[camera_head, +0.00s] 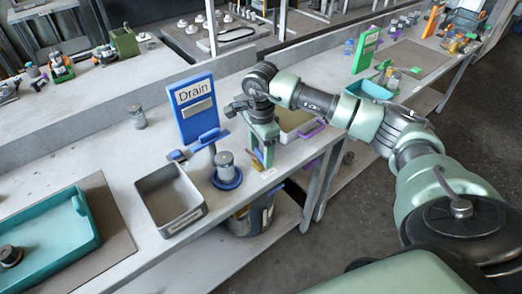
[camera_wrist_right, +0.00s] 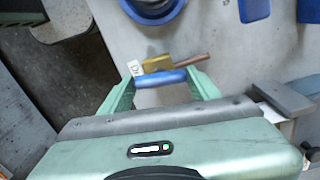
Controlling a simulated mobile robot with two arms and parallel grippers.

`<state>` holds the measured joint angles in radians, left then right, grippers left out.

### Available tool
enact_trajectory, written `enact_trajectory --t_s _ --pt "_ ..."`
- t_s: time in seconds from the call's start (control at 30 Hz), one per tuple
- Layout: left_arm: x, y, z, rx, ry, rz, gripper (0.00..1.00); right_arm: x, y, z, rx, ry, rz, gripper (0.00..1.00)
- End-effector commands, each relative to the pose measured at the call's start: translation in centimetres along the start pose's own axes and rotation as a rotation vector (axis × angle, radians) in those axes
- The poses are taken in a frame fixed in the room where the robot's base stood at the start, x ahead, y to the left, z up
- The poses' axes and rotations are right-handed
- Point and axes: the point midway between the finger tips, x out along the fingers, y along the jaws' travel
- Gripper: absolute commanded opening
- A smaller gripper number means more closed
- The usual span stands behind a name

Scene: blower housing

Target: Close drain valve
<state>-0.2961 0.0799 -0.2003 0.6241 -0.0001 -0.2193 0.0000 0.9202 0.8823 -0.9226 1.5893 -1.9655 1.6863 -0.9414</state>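The drain valve is a small brass body (camera_wrist_right: 158,63) with a blue handle (camera_wrist_right: 160,79) and a copper-coloured pipe stub (camera_wrist_right: 192,61), seen in the right wrist view. A white tag beside it is partly readable. My right gripper (camera_wrist_right: 163,76) has its fingers spread, with the blue handle lying crosswise between them. The handle's ends are close to the fingers; I cannot tell whether they touch. In the head view my right gripper (camera_head: 261,158) points down at the bench's front edge and hides most of the valve. My left gripper is not in view.
A blue "Drain" sign (camera_head: 196,108) stands behind on the bench. A grey cylinder on a blue round base (camera_head: 228,181) stands just left of my gripper. A grey open bin (camera_head: 185,219) and a teal tray (camera_head: 88,238) are farther left. Floor lies beyond the bench's front edge.

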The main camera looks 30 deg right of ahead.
Motion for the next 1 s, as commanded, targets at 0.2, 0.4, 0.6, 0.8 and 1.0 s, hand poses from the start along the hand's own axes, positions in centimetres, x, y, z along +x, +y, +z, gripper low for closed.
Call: enact_trajectory --t_s 0.2,0.4,0.6,0.8,1.0 --pt "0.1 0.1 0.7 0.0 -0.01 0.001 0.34 0.0 0.0 0.0 0.01 -0.001 -0.002 0.21" --pt "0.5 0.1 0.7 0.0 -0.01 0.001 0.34 0.1 -0.1 0.0 0.073 0.0 -0.002 0.21" --pt "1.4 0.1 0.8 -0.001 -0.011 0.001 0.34 0.1 -0.1 0.0 0.209 0.001 -0.004 0.21" --pt "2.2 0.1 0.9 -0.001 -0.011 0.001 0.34 0.1 -0.1 0.0 0.394 0.0 -0.003 0.21" --pt "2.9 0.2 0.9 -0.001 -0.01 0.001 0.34 0.1 -0.1 0.0 0.584 0.0 -0.004 0.21"
